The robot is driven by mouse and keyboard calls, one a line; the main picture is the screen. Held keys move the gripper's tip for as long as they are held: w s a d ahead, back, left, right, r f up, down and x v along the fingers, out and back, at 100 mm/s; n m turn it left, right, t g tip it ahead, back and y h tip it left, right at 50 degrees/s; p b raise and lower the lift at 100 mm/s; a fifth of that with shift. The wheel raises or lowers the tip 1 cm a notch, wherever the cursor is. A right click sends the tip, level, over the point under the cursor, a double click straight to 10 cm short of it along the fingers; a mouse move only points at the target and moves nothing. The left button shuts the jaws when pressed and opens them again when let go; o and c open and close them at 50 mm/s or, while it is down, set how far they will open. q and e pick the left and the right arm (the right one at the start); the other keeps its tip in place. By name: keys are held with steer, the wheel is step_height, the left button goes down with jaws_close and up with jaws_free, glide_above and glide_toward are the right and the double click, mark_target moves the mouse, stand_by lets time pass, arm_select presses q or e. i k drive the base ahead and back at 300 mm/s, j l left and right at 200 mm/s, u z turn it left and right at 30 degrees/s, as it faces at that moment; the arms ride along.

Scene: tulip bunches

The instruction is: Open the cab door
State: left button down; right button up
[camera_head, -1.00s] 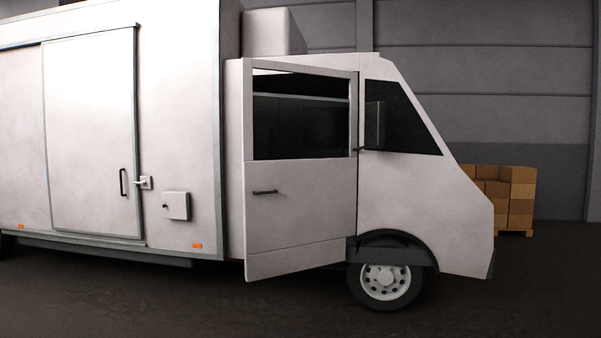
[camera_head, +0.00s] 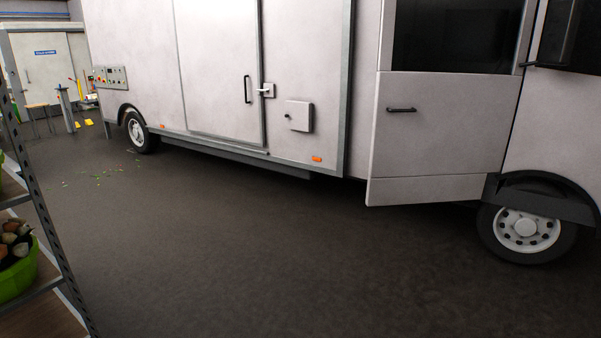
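The cab door (camera_head: 440,130) is on the right of the head view, a pale panel with a dark window (camera_head: 455,38) above and a dark bar handle (camera_head: 401,110) near its left edge. The door stands ajar, its left, rear edge swung out from the cab side and its hinge side toward the front wheel. The white truck (camera_head: 330,80) fills the upper part of the view. The top of the door is cut off by the frame. Neither of my grippers shows.
Dark open floor (camera_head: 260,240) lies in front of the truck. A metal shelf rack (camera_head: 45,205) with a green tub (camera_head: 18,275) stands close at the left. The truck's front wheel (camera_head: 526,230) is at the right. A closed side door (camera_head: 220,75) is in the truck body.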

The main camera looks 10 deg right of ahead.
mark_target(437, 136)
steer(key=i+z, duration=0.1)
steer(key=i, duration=0.75)
steer(key=i+j+z, duration=0.1)
steer(key=i, duration=0.7)
steer(key=i+j+z, duration=0.1)
steer(key=i, duration=0.75)
